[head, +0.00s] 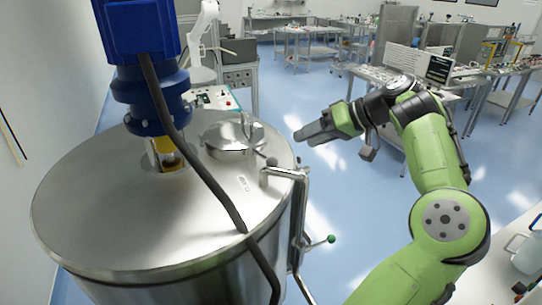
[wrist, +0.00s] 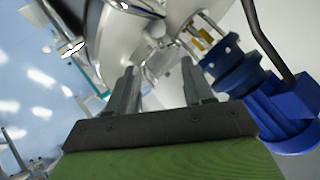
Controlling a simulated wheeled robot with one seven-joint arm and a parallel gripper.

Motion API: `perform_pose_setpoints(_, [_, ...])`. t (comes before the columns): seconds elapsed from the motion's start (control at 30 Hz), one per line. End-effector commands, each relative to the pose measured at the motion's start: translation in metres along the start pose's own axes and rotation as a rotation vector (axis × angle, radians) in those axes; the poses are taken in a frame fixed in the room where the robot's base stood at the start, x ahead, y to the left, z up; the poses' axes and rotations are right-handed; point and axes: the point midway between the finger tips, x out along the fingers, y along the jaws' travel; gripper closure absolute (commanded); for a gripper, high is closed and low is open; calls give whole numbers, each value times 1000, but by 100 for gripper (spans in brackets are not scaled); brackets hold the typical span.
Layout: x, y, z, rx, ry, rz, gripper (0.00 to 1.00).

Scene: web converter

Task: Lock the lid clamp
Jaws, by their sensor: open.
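The lid (head: 228,139) is a small round metal hatch on top of a large steel tank (head: 105,215). A clamp (head: 247,124) stands up at the lid's right side, and a dark knob (head: 271,161) shows near the lid's front right edge. I cannot tell the clamp's exact position. My gripper (head: 298,136) is to the right of the lid, pointing left, apart from the clamp. In the wrist view my gripper (wrist: 160,68) has its two fingers spread with nothing between them. The tank top (wrist: 170,75) shows beyond them; the clamp is not clear there.
A blue motor (head: 140,35) with a black hanging cable (head: 180,130) stands on the tank, left of the lid. A bent metal pipe (head: 302,195) with a green-knobbed lever (head: 331,239) runs down the tank's right side. Open blue floor (head: 345,185) lies beyond.

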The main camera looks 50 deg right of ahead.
Motion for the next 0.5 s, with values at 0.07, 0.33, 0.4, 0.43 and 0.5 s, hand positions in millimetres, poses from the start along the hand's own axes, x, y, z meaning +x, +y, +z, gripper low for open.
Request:
perform_pose_setpoints(0.07, [23,1,3,-1,-6,-5,49])
perform_pose_setpoints(0.33, [90,0,2,-2,-5,-4,49])
perform_pose_setpoints(0.4, [105,0,2,-2,-5,-4,49])
perform_pose_setpoints(0.43, [110,0,1,-1,-4,-3,49])
perform_pose_setpoints(0.5, [119,0,1,0,-4,-2,49])
